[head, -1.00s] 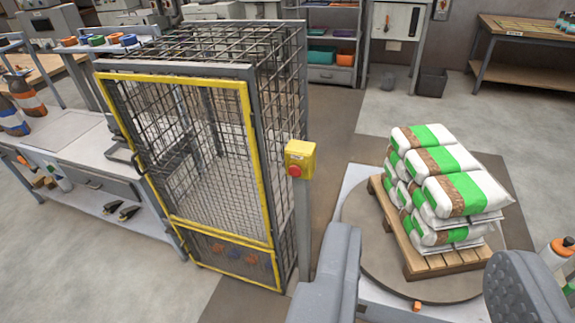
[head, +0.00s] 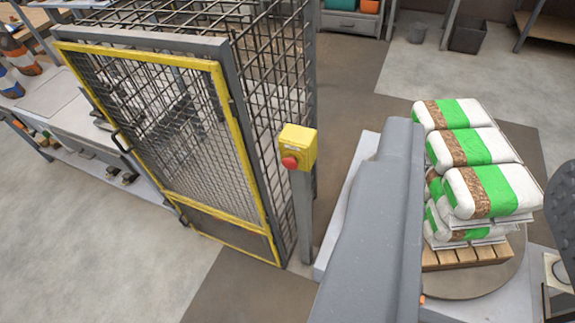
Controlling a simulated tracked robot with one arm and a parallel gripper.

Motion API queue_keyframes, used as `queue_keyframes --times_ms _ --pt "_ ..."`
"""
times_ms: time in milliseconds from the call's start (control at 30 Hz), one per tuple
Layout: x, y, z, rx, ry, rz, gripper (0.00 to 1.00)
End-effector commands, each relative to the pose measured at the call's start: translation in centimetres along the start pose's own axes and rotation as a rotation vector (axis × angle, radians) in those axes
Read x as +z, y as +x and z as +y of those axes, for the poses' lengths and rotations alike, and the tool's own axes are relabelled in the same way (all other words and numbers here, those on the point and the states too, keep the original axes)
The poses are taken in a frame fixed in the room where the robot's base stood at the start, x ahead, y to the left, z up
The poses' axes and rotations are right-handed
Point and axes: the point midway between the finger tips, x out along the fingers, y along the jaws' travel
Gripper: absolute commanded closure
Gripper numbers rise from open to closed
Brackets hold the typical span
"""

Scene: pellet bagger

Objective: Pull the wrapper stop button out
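The wrapper stop button (head: 289,162) is a red round head on the front of a yellow box (head: 299,146). The box sits on a grey post (head: 303,220) beside the yellow-framed mesh cage. Whether the button is pushed in or out is too small to tell. My gripper (head: 485,152) shows as two grey fingers at the lower right, wide apart, with nothing held between them. The left finger is to the right of the yellow box in the picture, and a gap shows between them. The button is not covered.
The mesh cage (head: 232,150) with its yellow door frame stands left of the post. White and green bags (head: 480,145) are stacked on a wooden pallet (head: 465,255) on a round turntable (head: 490,285), seen between my fingers. Bare floor (head: 130,260) lies at the lower left.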

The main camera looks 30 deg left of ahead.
Motion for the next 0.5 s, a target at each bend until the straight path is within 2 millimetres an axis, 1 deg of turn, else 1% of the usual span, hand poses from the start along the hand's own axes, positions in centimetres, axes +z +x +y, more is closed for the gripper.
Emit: queue_keyframes --times_ms 33,67,100,133,167,233,267,367,400,467,500 --pt "0.0 0.0 0.0 0.0 0.0 0.0 0.64" --pt "0.0 0.0 0.0 0.0 0.0 0.0 0.55" --pt "0.1 0.1 -0.1 -0.002 0.001 0.0 0.44" --pt "0.1 0.3 -0.2 -0.006 0.001 0.001 0.38" --pt "0.3 0.7 -0.4 -0.012 0.003 0.002 0.38" --pt "0.9 2.2 -1.4 -0.037 0.011 0.01 0.38" --pt "1.3 3.1 -1.9 -0.052 0.016 0.012 0.38" --pt "3.4 7.3 -4.5 -0.118 0.048 0.031 0.38" --pt "4.3 9.2 -5.8 -0.147 0.067 0.046 0.38" --pt "6.3 12.3 -8.1 -0.187 0.098 0.062 0.38" --pt "7.6 14.2 -9.6 -0.208 0.122 0.075 0.38"
